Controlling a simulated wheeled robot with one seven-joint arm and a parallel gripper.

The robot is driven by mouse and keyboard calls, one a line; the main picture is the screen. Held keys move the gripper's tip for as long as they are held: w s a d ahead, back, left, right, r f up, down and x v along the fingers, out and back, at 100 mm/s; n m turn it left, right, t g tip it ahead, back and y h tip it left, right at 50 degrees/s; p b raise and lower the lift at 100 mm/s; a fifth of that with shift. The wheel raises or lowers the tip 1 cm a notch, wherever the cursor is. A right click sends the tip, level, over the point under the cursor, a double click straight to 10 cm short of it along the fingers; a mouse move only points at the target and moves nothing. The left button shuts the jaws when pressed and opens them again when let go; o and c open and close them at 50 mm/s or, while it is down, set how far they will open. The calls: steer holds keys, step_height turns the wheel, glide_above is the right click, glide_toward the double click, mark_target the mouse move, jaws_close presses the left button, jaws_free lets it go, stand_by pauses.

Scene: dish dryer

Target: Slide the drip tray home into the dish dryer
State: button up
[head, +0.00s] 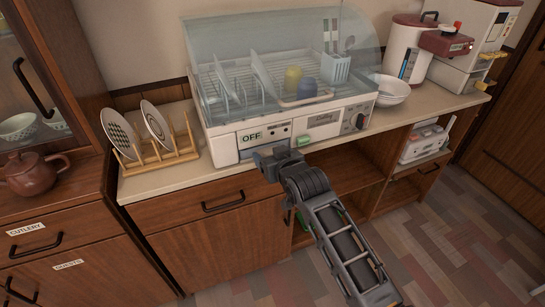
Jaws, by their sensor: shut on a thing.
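The dish dryer (222,143) is a pale appliance on the counter with a clear curved cover and a dish rack inside. Its front carries an OFF sign (251,137) and a round dial (359,121). My gripper (268,157) is at the lower front of the dryer, below and right of the OFF sign, shut on what appears to be the drip tray. The jaws and wrist hide most of the tray, so I cannot tell how far it sits out. A small green part (304,141) shows just right of my gripper.
A wooden rack (165,157) with two plates stands left of the dryer. White bowls (391,91) stand to its right, with a white canister (408,50) behind. Below the counter are a drawer (222,202) and open shelves.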

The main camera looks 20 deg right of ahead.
steer(key=shift+w, duration=0.25)
steer(key=o, duration=1.2)
steer(key=shift+o, duration=0.2)
steer(key=s+a+f, duration=0.2)
steer(key=s, duration=3.1)
steer(key=s+r, duration=0.4)
steer(key=s, duration=0.3)
steer(key=s+d+r, duration=0.1)
steer(key=s+r, duration=0.3)
steer(key=s, duration=0.3)
steer(key=s+d+r+t, duration=0.1)
steer(key=s+r, duration=0.2)
steer(key=s, duration=0.4)
steer(key=shift+r, duration=0.4)
